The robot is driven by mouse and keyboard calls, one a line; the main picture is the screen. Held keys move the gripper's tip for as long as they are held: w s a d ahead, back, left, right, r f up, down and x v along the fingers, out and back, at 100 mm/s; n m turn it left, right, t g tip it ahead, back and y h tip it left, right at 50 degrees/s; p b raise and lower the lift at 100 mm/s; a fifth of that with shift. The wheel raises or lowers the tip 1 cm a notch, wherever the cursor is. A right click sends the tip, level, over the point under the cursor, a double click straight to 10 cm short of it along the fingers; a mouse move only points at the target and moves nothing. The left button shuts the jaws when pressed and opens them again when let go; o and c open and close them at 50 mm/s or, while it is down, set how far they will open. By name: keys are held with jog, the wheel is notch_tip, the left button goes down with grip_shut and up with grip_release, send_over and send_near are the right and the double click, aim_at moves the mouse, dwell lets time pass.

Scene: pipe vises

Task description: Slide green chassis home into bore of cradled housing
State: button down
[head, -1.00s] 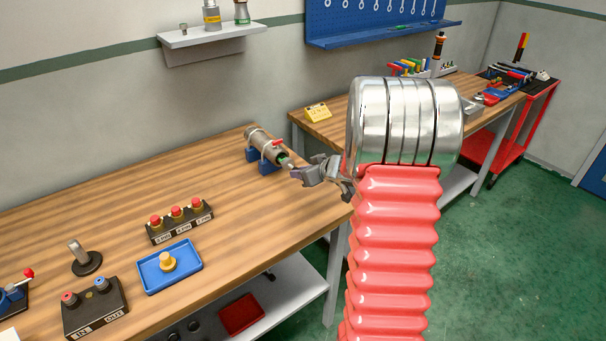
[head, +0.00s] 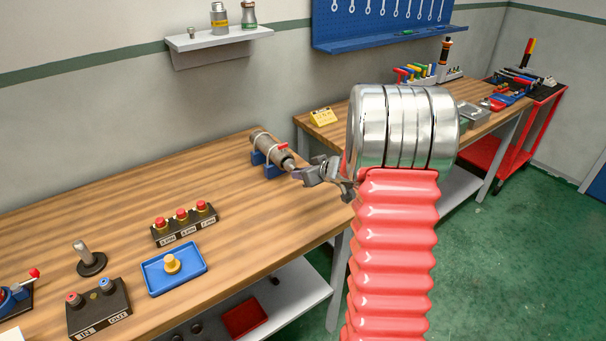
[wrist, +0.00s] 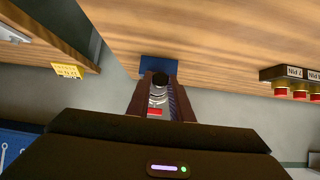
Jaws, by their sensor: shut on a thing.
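The housing (head: 267,146) is a grey-brown cylinder lying tilted in a blue cradle (head: 258,158) at the far edge of the bench. A pale clamp band with a red lever (head: 282,147) goes around it. My gripper (head: 297,173) is shut at the housing's near end, on a grey end piece (head: 289,163) that I take for the chassis. No green of the chassis shows; most of it seems hidden inside the bore. In the wrist view, my fingers (wrist: 160,98) flank a dark round end (wrist: 160,80) in front of the blue cradle (wrist: 160,65). How deep the chassis sits I cannot tell.
A button box (head: 184,223), a blue tray (head: 174,268) with a yellow knob, a post on a black base (head: 91,262) and an IN/OUT box (head: 99,309) stand at the front left. The bench between them and the cradle is clear.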

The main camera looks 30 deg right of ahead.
aim_at(294, 167)
jog(key=shift+w, duration=1.95)
jog(key=c, duration=1.5)
grip_release()
jog(key=shift+s, duration=0.2)
jog(key=v, duration=1.3)
jog(key=shift+s+r, duration=0.1)
jog(key=shift+s, duration=0.1)
